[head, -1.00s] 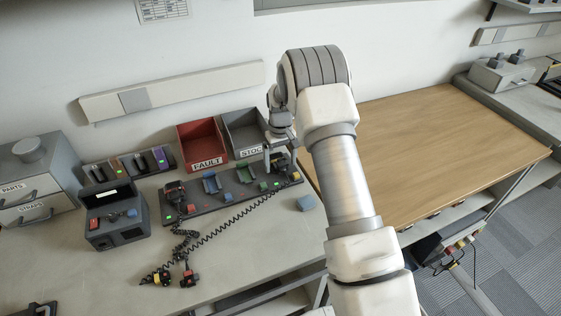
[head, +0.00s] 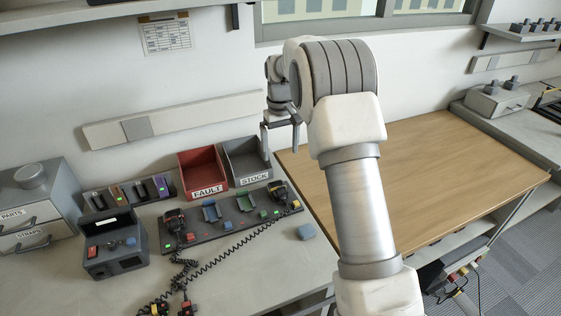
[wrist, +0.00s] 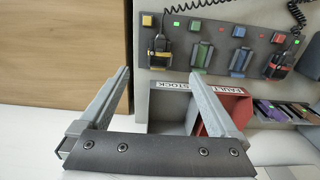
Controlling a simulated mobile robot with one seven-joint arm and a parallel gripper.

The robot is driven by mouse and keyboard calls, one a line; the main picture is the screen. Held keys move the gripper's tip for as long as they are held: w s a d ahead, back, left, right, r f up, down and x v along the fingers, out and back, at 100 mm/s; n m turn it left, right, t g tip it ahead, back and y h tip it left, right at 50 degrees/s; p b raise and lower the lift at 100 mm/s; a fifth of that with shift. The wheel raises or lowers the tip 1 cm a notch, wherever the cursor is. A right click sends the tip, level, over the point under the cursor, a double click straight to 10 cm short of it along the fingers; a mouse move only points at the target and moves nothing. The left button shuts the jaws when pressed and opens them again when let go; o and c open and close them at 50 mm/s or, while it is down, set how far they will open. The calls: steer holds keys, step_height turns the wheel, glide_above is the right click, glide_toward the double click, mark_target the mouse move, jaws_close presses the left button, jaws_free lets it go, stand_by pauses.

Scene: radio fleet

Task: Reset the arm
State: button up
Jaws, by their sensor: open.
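My gripper (head: 281,145) is raised above the bench near the STOCK bin (head: 246,160), with its fingers pointing down. In the wrist view my gripper (wrist: 160,78) shows two fingers spread wide apart with nothing between them. My arm reaches up from the lower right and bends over at the top. A charging rack (head: 232,220) with coloured slots stands on the bench below the gripper. It holds a radio (head: 174,225) at its left end and another radio (head: 281,195) at its right end, each with a coiled cord showing nearby.
A red FAULT bin (head: 203,172) stands left of the STOCK bin. The wooden table (head: 430,180) at right is bare. A shelf (head: 90,12) runs along the wall above.

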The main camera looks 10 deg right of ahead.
steer(key=shift+r, duration=0.5)
steer(key=s+r+m+t, duration=0.1)
steer(key=s+r+t, duration=0.2)
steer(key=s+r, duration=1.25)
steer(key=s+f+m+t, duration=0.1)
steer(key=s+t, duration=0.1)
steer(key=s, duration=1.9)
steer(key=shift+f+t, duration=0.3)
